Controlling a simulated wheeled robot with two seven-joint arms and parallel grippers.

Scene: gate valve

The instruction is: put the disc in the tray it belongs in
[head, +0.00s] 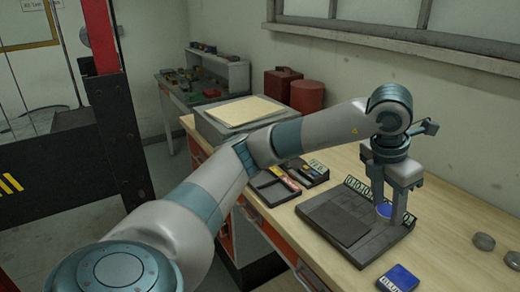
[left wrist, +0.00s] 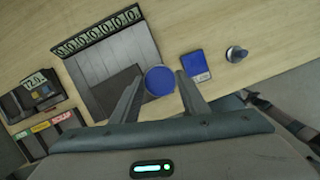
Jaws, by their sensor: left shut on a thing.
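My left gripper (head: 391,214) points down over the right part of a dark flat board (head: 345,217). It is shut on a blue disc (head: 384,210), which also shows between the fingertips in the left wrist view (left wrist: 160,81). The disc appears to be held above the board's edge; the exact gap is unclear. Left of the board is a dark sorting tray (head: 262,183) with red, yellow and green labels, which also shows in the left wrist view (left wrist: 45,133). My right gripper is not in view.
A device with a number display (left wrist: 34,88) stands by the sorting tray. A blue box (head: 399,278) lies near the front edge. Small grey round parts (head: 484,241) lie at the right. A grey case (head: 240,118) stands behind.

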